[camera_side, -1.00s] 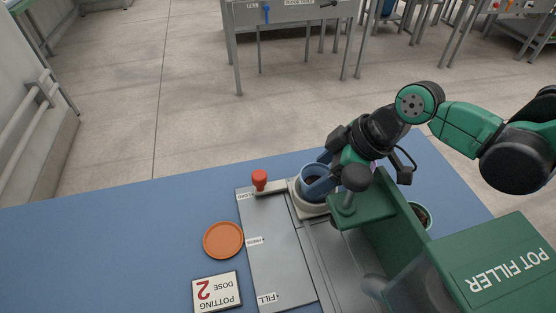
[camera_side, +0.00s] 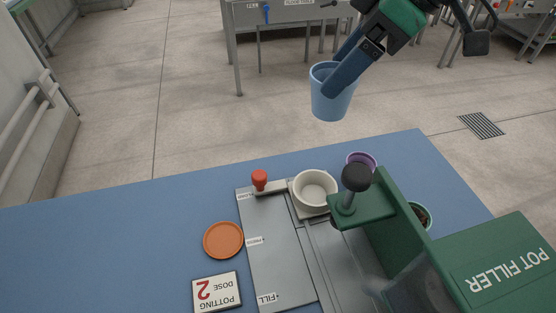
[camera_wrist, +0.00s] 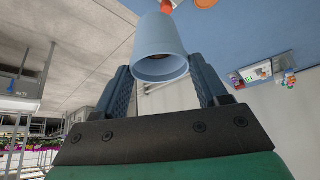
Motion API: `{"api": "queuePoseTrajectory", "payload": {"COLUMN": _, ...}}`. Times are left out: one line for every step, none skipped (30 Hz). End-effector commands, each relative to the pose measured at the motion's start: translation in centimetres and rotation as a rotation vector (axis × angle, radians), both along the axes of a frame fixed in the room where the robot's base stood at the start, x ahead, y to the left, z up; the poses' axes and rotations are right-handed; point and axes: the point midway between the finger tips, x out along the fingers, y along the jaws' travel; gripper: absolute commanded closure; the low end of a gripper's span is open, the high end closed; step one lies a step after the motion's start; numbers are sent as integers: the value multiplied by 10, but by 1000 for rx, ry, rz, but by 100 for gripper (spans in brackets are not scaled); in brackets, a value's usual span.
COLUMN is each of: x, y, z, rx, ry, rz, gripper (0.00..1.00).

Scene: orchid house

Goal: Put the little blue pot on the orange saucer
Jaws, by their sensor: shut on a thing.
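The little blue pot (camera_side: 331,97) is held in the air by my gripper (camera_side: 343,78), above and behind the pot filler. My gripper is shut on its wall, and the pot looks roughly upright. In the wrist view the pot (camera_wrist: 161,45) sits between the two fingers (camera_wrist: 163,80), with something dark inside it. The orange saucer (camera_side: 223,240) lies empty on the blue table, left of the filler's grey plate. A part of it shows at the top of the wrist view (camera_wrist: 206,3).
The green pot filler (camera_side: 480,270) stands at the right with a black-knobbed plunger (camera_side: 356,178). An empty cream cup (camera_side: 315,190) and a red knob (camera_side: 260,180) are on its plate. A purple pot (camera_side: 362,161) and a green pot (camera_side: 421,214) stand behind. A "potting dose 2" card (camera_side: 216,292) lies before the saucer.

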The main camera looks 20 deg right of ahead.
Motion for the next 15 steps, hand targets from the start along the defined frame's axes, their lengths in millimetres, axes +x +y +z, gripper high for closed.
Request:
{"api": "queuePoseTrajectory", "payload": {"x": 0, "y": 0, "z": 7, "rx": 0, "ry": 0, "rz": 0, "gripper": 91}}
{"api": "queuePoseTrajectory", "payload": {"x": 1, "y": 0, "z": 11, "rx": 0, "ry": 0, "rz": 0, "gripper": 91}}
{"api": "queuePoseTrajectory", "payload": {"x": 1, "y": 0, "z": 15, "rx": 0, "ry": 0, "rz": 0, "gripper": 91}}
{"api": "queuePoseTrajectory", "payload": {"x": 1, "y": 0, "z": 18, "rx": 0, "ry": 0, "rz": 0, "gripper": 91}}
{"api": "queuePoseTrajectory", "payload": {"x": 1, "y": 1, "z": 20, "rx": 0, "ry": 0, "rz": 2, "gripper": 91}}
{"api": "queuePoseTrajectory", "payload": {"x": 1, "y": 4, "z": 22, "rx": 0, "ry": 0, "rz": 9, "gripper": 91}}
{"api": "queuePoseTrajectory", "payload": {"x": 1, "y": 8, "z": 24, "rx": 0, "ry": 0, "rz": 18, "gripper": 91}}
{"api": "queuePoseTrajectory", "payload": {"x": 0, "y": 13, "z": 25, "rx": 0, "ry": 0, "rz": 34, "gripper": 91}}
{"api": "queuePoseTrajectory", "payload": {"x": 0, "y": 23, "z": 26, "rx": 0, "ry": 0, "rz": 58, "gripper": 91}}
{"api": "queuePoseTrajectory", "payload": {"x": 0, "y": 32, "z": 27, "rx": 0, "ry": 0, "rz": 82, "gripper": 91}}
{"api": "queuePoseTrajectory", "payload": {"x": -1, "y": 42, "z": 27, "rx": 0, "ry": 0, "rz": 107, "gripper": 91}}
{"api": "queuePoseTrajectory", "payload": {"x": -3, "y": 57, "z": 27, "rx": 0, "ry": 0, "rz": 144, "gripper": 91}}
{"api": "queuePoseTrajectory", "payload": {"x": -5, "y": 69, "z": 26, "rx": 0, "ry": 0, "rz": 173, "gripper": 91}}
{"api": "queuePoseTrajectory", "payload": {"x": -7, "y": 80, "z": 25, "rx": 1, "ry": 0, "rz": 201, "gripper": 91}}
{"api": "queuePoseTrajectory", "payload": {"x": -10, "y": 95, "z": 24, "rx": 1, "ry": -1, "rz": 236, "gripper": 91}}
